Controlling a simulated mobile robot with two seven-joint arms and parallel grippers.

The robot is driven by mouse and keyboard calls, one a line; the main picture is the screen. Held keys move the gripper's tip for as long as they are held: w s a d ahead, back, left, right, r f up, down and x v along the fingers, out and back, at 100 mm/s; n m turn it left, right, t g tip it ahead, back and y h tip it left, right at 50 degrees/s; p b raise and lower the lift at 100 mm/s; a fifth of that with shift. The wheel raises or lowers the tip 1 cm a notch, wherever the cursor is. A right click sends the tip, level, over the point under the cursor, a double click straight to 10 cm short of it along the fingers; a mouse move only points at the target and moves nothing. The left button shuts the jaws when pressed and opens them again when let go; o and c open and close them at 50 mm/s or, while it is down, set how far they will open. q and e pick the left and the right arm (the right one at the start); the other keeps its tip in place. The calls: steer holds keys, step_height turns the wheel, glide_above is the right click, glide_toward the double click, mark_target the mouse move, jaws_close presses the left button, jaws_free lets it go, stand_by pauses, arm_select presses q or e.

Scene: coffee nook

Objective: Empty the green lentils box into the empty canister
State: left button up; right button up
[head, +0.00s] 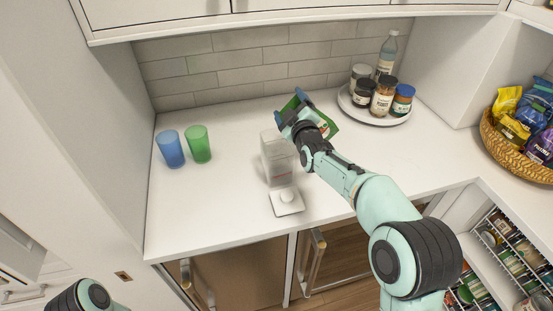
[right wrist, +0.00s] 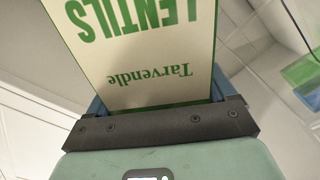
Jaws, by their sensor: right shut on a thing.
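My right gripper (head: 296,112) is shut on the green lentils box (head: 327,124), which is tilted and mostly hidden behind the gripper. In the right wrist view the box (right wrist: 150,62) fills the space between the fingers, its green "LENTILS" lettering upside down. The clear canister (head: 277,162) stands upright and open on the counter, just below and left of the gripper. It looks empty. Its square white lid (head: 288,203) with a round knob lies in front of it. I cannot tell whether the box's mouth is over the canister. My left gripper is out of view.
A blue cup (head: 170,150) and a green cup (head: 198,145) stand to the left. A round tray (head: 376,119) with several jars and a bottle is at the back right. A basket (head: 515,156) of snack bags is far right. The counter (head: 220,215) is clear at front left.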

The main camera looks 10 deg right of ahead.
steer(key=shift+s+r, duration=0.3)
steer(key=shift+s, duration=0.25)
steer(key=shift+s+f+b, duration=0.15)
steer(key=shift+s+b, duration=0.2)
steer(key=shift+b, duration=0.2)
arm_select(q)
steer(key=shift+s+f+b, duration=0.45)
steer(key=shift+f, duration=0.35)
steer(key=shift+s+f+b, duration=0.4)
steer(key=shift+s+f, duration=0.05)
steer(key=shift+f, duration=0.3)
arm_select(e)
steer(key=shift+s+d, duration=0.1)
steer(key=shift+s, duration=1.45)
